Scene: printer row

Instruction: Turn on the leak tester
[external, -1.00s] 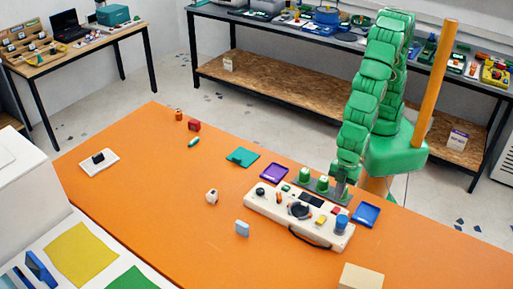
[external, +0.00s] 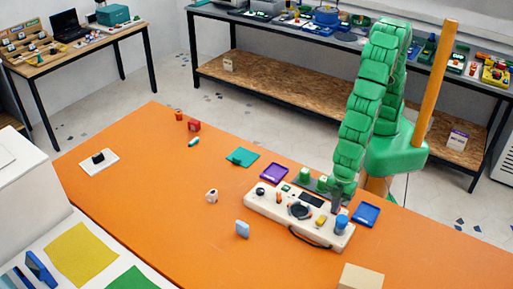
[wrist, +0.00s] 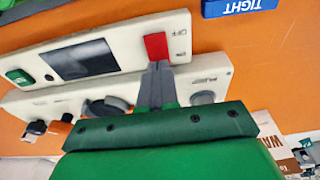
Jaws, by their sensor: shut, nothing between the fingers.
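The leak tester is a long off-white console (external: 275,208) on the orange table, with knobs, a dark screen and a black handle in front. In the wrist view its panel (wrist: 120,43) shows a dark screen (wrist: 80,59) and a red switch (wrist: 155,46), with OFF and ON lettering beside it. My gripper (wrist: 158,68) is shut and empty. Its fingertips are right at the red switch's lower edge in the wrist view; I cannot tell whether they touch. In the external view my gripper (external: 336,206) is over the console's right part and hides the switch area.
A blue tray (external: 366,215) lies right of the console, and a purple tray (external: 274,172) behind it. A blue knob (external: 341,222) stands on its right end.

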